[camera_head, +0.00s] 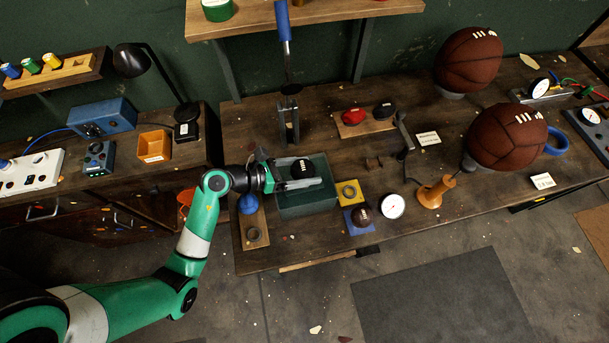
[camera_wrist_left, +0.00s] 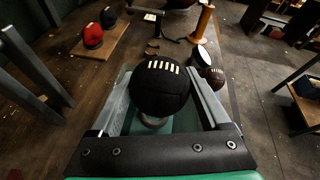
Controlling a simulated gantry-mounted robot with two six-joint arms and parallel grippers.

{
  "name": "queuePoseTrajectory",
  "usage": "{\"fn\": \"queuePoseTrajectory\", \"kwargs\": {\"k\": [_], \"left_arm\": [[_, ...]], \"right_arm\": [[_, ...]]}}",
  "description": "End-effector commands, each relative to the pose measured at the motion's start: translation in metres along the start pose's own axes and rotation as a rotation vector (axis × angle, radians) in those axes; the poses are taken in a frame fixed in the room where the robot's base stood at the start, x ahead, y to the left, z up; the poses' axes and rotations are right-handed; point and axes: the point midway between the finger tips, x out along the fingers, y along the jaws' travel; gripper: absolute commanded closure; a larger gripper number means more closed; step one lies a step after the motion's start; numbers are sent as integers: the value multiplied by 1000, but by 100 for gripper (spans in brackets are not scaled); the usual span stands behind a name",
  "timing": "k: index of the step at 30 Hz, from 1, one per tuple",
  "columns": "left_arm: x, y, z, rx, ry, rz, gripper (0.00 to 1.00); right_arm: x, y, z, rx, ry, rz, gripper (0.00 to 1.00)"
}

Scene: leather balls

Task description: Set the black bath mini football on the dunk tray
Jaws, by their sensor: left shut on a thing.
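The black mini football (camera_head: 302,168) with white laces is between the fingers of my left gripper (camera_head: 300,184), which is shut on it. In the left wrist view the ball (camera_wrist_left: 160,88) sits between the two grey fingers, and a small round brownish thing shows just under it. The ball is over a dark green open tray (camera_head: 308,209), which looks like the dunk tray. Its green surface also shows below the ball in the wrist view. Whether the ball touches the tray is hard to tell. My right gripper is not in view.
A lever with a blue handle (camera_head: 284,25) stands behind the tray. A wooden board (camera_head: 366,127) holds a red and a black ball. A yellow block (camera_head: 349,192), a small brown ball (camera_head: 362,213), a white dial (camera_head: 392,206) and an orange stand (camera_head: 435,194) are to the right.

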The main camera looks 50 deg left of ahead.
Motion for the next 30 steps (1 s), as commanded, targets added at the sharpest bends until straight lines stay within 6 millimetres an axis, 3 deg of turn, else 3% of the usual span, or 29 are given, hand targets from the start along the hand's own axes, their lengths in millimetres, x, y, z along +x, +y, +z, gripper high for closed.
{"fn": "queuePoseTrajectory", "kwargs": {"k": [5,16,17,18,20,30], "left_arm": [[12,7,-29,-2,1,1,82],[14,7,-32,0,0,1,82],[13,7,-31,0,1,1,15],[13,7,-31,0,1,1,7],[13,7,-31,0,1,1,0],[13,7,-31,0,0,1,0]], "right_arm": [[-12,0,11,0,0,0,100],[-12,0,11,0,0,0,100],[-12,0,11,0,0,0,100],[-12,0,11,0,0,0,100],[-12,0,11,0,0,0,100],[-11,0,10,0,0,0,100]]}}
